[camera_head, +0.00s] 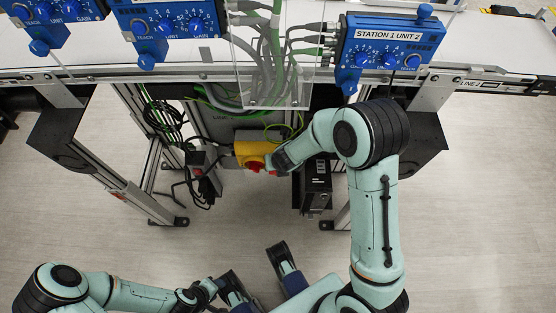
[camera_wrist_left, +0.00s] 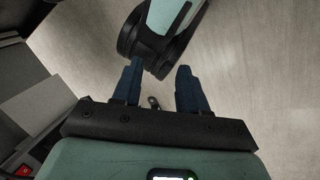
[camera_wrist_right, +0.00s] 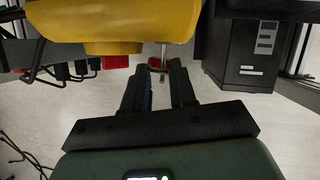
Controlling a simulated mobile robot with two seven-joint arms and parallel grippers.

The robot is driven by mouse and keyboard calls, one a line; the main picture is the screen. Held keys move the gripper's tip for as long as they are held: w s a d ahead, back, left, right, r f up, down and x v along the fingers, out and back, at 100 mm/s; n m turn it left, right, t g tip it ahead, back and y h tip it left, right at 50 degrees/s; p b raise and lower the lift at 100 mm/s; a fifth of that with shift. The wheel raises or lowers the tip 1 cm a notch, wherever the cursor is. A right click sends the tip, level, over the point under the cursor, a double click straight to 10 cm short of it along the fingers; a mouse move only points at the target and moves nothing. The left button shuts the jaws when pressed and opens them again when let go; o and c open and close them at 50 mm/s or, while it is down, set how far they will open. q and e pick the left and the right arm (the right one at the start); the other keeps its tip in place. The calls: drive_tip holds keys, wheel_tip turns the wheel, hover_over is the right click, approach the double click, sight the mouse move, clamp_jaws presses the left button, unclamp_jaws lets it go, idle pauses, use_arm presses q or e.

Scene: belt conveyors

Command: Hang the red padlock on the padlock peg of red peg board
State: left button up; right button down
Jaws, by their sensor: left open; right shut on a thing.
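My right gripper (camera_head: 276,163) is beside the yellow switch box (camera_head: 247,152) under the belt. In the right wrist view its fingers (camera_wrist_right: 160,68) are shut on a small red piece, which I take to be the red padlock (camera_wrist_right: 156,62). A thin metal bar stands above it, close to the yellow box (camera_wrist_right: 110,30); I cannot tell whether it is still joined to the box. The box has a red knob (camera_head: 255,166) on its front. My left gripper (camera_wrist_left: 160,88) is open and empty, low over the floor. I cannot make out the red peg board.
Hanging cables (camera_head: 165,115) and metal frame legs (camera_head: 150,205) stand left of the yellow box. A black box (camera_head: 315,185) stands just right of my right gripper. Blue control units, such as the station unit (camera_head: 378,48), line the belt above. The floor in front is clear.

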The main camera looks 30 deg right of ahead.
drive_tip(key=shift+w+d+f+b, duration=0.3)
drive_tip(key=shift+w+f+b, duration=0.15)
drive_tip(key=shift+f, duration=0.15)
drive_tip(key=c, duration=0.9)
unclamp_jaws()
